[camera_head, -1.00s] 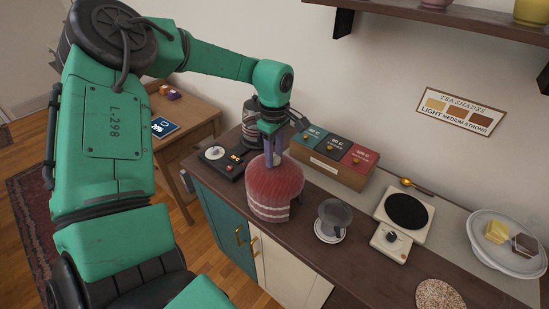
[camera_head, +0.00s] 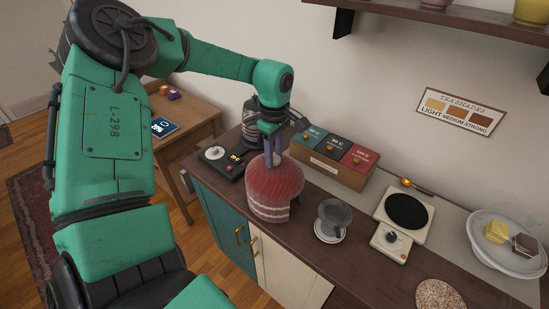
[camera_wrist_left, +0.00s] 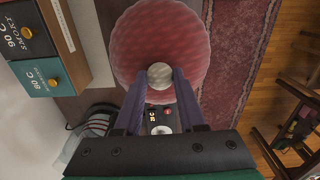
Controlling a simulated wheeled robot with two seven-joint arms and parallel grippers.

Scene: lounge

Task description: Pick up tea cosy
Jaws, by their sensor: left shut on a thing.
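In the left wrist view, the red dome (camera_wrist_left: 160,35) has a pale round knob (camera_wrist_left: 160,76) on top. My left gripper (camera_head: 270,158) points down from above. Its two purple-grey fingers are shut on this knob, one on each side. The head view does not show a clear gap under the cosy. My right gripper is not in view.
A dark device with a dial (camera_head: 222,160) and a glass kettle (camera_head: 250,125) stand behind left. A box of tea drawers (camera_head: 328,173) is behind right.

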